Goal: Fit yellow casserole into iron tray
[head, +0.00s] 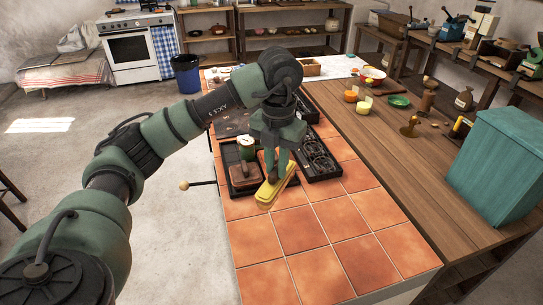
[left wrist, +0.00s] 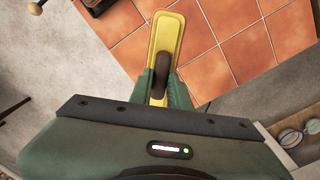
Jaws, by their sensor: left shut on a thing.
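The yellow casserole (head: 268,194) is a long, narrow yellow dish with a dark brown handle on top. My left gripper (head: 277,172) is shut on it from above. In the left wrist view, the casserole (left wrist: 169,32) sits between the green fingertips (left wrist: 160,85), which close on its handle. It is over the orange tiles at the near side of the dark trays; whether it touches the tiles I cannot tell. One dark tray (head: 227,152) holds a green-and-cream tin and a brown block. Another dark tray (head: 325,178) holds black metal items. Which is the iron tray is unclear.
The tiled counter (head: 330,245) is clear toward its near end. A wooden worktop (head: 400,170) adjoins on the right, with small bowls, a brass piece and a teal box (head: 495,165). A handle knob (head: 184,186) sticks out left of the counter.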

